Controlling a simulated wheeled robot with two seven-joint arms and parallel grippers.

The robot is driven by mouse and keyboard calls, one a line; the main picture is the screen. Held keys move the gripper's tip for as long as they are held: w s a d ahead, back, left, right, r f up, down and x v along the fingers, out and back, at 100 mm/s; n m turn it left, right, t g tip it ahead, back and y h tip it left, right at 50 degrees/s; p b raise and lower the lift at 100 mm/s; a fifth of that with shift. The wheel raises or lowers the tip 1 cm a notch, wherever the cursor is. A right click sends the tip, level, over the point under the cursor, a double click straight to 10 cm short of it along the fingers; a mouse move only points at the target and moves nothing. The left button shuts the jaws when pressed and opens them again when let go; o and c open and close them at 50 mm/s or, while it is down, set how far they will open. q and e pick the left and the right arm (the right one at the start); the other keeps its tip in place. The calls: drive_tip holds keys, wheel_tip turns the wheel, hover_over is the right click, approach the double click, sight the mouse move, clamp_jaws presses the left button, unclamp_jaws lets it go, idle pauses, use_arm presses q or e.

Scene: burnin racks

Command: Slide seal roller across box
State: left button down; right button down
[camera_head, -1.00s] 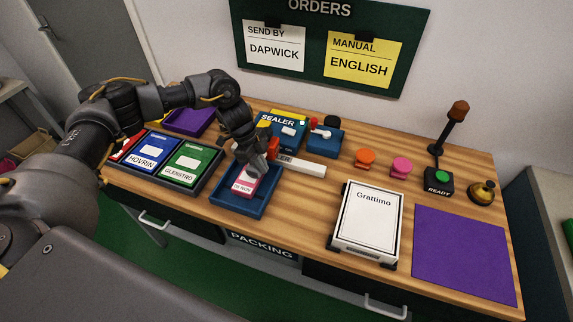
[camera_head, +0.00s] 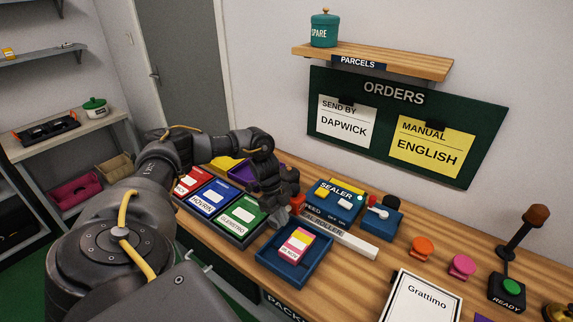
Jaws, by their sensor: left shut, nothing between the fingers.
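The sealer (camera_head: 337,199) is a blue unit on the wooden bench, with "FEED" and "OFF ON" markings. In front of it lies a pale bar (camera_head: 357,244) whose partly hidden label reads "...AL ROLLER". An orange-red knob (camera_head: 296,202) shows at the bar's left end, partly behind my gripper. A pink and yellow box (camera_head: 297,246) lies flat in a blue tray (camera_head: 277,269) in front of the bar. My left gripper (camera_head: 281,217) is shut and empty, pointing down beside the knob and behind the tray. I cannot tell whether it touches the knob. My right gripper is out of view.
A dark rack (camera_head: 216,227) with red, blue and green boxes stands left of the tray. A white "Grattimo" box (camera_head: 423,301), orange (camera_head: 423,247) and pink (camera_head: 462,266) stamps and the "READY" button (camera_head: 507,290) are to the right. Bare bench lies between tray and Grattimo box.

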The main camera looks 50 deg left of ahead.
use_arm(q)
drive_tip(key=d+p, duration=0.1)
drive_tip(key=d+r+p, duration=0.1)
drive_tip(key=d, duration=0.1)
drive_tip(key=d+p, duration=0.1)
drive_tip(key=p, duration=0.1)
drive_tip(key=shift+w+d+r, duration=0.2)
drive_tip(key=shift+w, duration=0.15)
drive_tip(key=a+r+b, duration=0.1)
drive_tip(key=b, duration=0.1)
wheel_tip(320, 180, up, 6)
drive_tip(key=b, duration=0.2)
hover_over(293, 236)
drive_tip(key=a, duration=0.3)
drive_tip(key=shift+s+a+r, duration=0.15)
drive_tip(key=shift+a+r, duration=0.05)
drive_tip(key=shift+r, duration=0.2)
drive_tip(key=shift+s+a+r, duration=0.15)
drive_tip(key=shift+r, duration=0.25)
